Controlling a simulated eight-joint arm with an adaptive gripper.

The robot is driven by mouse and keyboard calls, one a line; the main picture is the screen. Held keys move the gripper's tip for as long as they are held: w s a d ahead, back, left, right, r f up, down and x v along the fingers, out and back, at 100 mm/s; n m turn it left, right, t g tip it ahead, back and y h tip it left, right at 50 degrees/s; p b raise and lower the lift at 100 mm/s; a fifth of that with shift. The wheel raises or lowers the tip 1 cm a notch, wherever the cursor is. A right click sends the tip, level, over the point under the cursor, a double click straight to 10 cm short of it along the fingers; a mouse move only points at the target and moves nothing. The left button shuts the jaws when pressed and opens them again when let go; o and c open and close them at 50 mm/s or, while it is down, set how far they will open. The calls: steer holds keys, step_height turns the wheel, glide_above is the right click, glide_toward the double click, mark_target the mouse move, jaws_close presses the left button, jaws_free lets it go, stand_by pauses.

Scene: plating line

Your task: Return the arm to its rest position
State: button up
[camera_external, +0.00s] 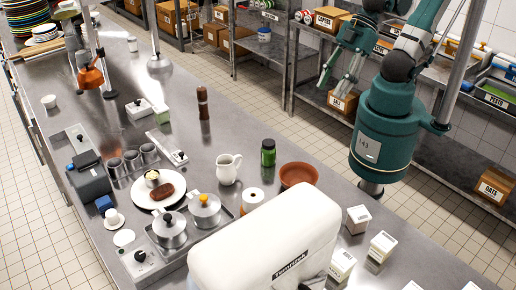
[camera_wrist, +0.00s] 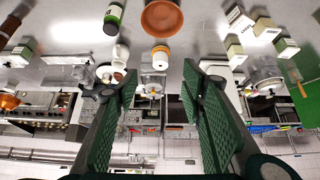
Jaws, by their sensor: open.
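My arm, teal and dark grey, rises from its base (camera_external: 388,130) at the right of the external view. My gripper (camera_external: 338,78) hangs in the air at upper right, in front of the back shelving in that view. In the wrist view my gripper (camera_wrist: 162,95) shows two green textured fingers spread wide apart, with nothing held between them. No fingertip touches anything that I can see. The wrist view looks across the steel counter, with a terracotta bowl (camera_wrist: 162,17) and a white and orange roll-like item (camera_wrist: 160,57) beyond the fingers.
The counter holds a plate with meat (camera_external: 158,188), two lidded pots (camera_external: 205,211), a white jug (camera_external: 228,169), a green jar (camera_external: 268,153) and the terracotta bowl (camera_external: 298,175). A large white appliance (camera_external: 265,240) stands in front. Shelving with cartons (camera_external: 342,101) lies behind my gripper.

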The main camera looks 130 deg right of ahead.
steer(key=shift+f, duration=0.1)
step_height(320, 180, down, 10)
steer(key=b, duration=1)
stand_by(0.8)
